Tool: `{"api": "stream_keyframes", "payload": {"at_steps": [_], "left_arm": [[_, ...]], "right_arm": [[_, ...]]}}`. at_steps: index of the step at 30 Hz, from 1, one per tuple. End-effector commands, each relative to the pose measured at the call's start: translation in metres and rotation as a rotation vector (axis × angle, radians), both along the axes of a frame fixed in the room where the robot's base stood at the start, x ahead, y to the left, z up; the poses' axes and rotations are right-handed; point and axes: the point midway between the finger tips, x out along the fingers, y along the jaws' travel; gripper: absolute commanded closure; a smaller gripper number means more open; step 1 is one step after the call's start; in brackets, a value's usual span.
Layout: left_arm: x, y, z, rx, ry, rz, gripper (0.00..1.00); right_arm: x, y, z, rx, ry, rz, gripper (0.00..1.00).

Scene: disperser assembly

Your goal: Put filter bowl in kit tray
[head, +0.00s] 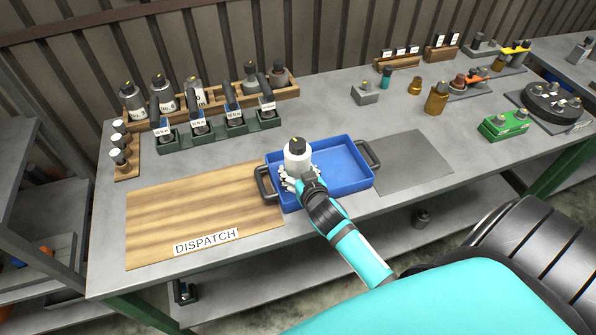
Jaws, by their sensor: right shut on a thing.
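The kit tray (345,161) is a blue tray with a dark handle at each end, lying near the middle of the table. The filter bowl (297,161) appears to be the white cylinder with a dark top, upright over the tray's left part. My right gripper (291,181) is shut on its lower part, reaching in from the lower right. The gripper hides the bowl's underside, so I cannot tell whether it touches the tray floor. The rest of the tray looks empty. My left gripper is not in view.
A wooden DISPATCH board (190,215) lies left of the tray and a bare grey mat (412,163) lies right. Bottles in a wooden rack (224,98) and a green rack (219,134) stand behind. A brass cylinder (436,99) and green box (504,124) stand at right.

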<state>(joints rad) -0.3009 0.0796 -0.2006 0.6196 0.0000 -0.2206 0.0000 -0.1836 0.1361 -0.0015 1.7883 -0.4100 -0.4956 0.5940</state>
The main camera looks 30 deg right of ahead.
Motion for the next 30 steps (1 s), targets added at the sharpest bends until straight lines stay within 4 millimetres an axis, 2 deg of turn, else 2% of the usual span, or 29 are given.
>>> {"api": "stream_keyframes", "payload": {"at_steps": [2, 3, 5, 14, 17, 30], "left_arm": [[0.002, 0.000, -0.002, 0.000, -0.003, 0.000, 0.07], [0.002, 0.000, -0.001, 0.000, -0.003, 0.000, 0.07], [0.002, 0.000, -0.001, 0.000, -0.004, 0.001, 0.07], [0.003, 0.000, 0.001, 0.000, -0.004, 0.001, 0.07], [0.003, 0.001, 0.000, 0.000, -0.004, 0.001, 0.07], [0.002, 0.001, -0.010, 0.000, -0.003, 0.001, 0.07]], "right_arm": [[0.001, 0.000, 0.000, 0.000, -0.007, 0.001, 0.95], [0.000, 0.000, -0.002, 0.000, 0.000, 0.000, 0.32], [0.000, 0.000, -0.002, 0.000, 0.000, 0.000, 0.25], [0.000, 0.000, 0.001, 0.000, 0.000, 0.000, 0.25], [-0.008, 0.002, 0.002, 0.001, 0.002, 0.000, 0.25], [-0.086, 0.021, 0.035, 0.003, 0.001, -0.002, 0.25]]}}
